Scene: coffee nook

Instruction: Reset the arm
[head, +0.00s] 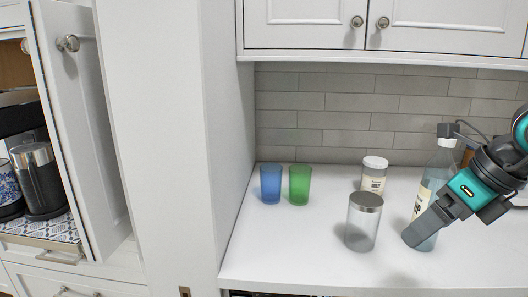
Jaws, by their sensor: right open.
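My right gripper (413,236) comes in from the right over the counter, tilted down and to the left. It is open, with its fingers in front of a clear bottle (441,165) that has a white cap and a pale label. The fingers partly hide the bottle, and I cannot tell whether they touch it. My left gripper is not in view.
A glass jar with a metal lid (362,224) stands just left of the gripper. A white-lidded jar (374,175) is behind it. Blue (271,185) and green (300,185) cups stand further left. The white counter (290,250) is clear at the front left. An open cabinet door (85,130) is at left.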

